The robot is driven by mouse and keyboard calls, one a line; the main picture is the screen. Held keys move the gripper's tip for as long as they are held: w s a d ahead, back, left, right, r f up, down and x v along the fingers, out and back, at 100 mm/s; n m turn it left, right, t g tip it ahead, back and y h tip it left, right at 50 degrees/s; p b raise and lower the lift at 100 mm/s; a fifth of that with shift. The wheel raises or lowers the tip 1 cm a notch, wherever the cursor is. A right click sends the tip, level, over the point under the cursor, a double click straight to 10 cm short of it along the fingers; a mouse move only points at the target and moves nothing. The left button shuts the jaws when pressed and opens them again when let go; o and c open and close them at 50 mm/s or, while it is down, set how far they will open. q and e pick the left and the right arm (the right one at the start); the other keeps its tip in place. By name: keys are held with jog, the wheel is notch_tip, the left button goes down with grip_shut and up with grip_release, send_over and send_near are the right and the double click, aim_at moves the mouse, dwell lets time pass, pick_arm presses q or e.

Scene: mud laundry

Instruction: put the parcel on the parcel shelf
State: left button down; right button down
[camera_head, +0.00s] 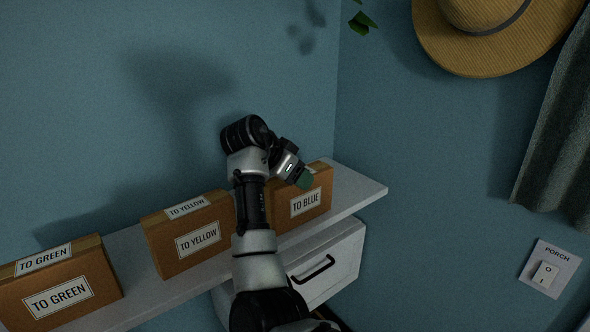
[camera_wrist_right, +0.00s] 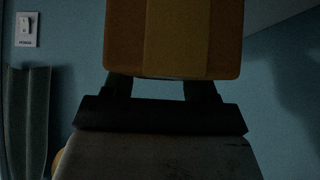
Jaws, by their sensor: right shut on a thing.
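The parcel marked "TO BLUE" (camera_head: 305,204) is a brown cardboard box with a white label. It stands upright at the right end of the white shelf (camera_head: 355,190); I cannot tell whether its base touches the board. My right gripper (camera_head: 304,179) is shut on its upper edge, and my arm hides its left part. In the right wrist view the brown box (camera_wrist_right: 172,38) with a lighter tape band sits between the fingers of my right gripper (camera_wrist_right: 158,88). My left gripper is not in view.
Boxes marked "TO YELLOW" (camera_head: 180,246) and "TO GREEN" (camera_head: 62,291) stand to the left on the shelf. A white drawer (camera_head: 335,262) with a black handle is below. A straw hat (camera_head: 470,45), a grey-green cloth (camera_head: 560,130) and a porch switch (camera_head: 547,270) are on the right wall.

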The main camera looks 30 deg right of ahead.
jog(key=shift+c, duration=1.5)
grip_release()
jog(key=b+v, duration=0.5)
jog(key=v, duration=0.7)
